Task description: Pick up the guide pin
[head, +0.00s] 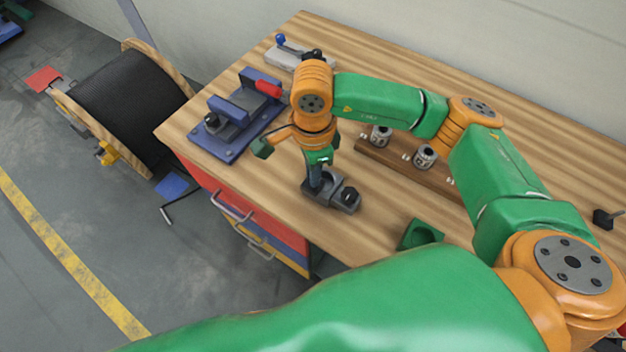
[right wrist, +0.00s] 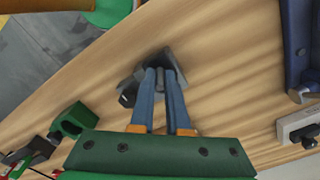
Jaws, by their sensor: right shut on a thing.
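My right gripper (head: 316,184) reaches down onto a small dark grey block (head: 343,199) near the front edge of the wooden bench. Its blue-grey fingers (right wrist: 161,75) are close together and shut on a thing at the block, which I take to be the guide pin. The fingers hide most of it, so its shape and how far it sits in the block cannot be told. The grey block also shows behind the fingertips in the right wrist view (right wrist: 128,98). My left gripper is not in view.
A blue fixture with a red handle (head: 228,122) stands left on the bench. A grey plate with knobs (head: 289,55) is behind it. A wooden rack with metal cylinders (head: 388,157) lies right. A green block (head: 418,235) is near the front edge. A black cable reel (head: 130,105) stands left.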

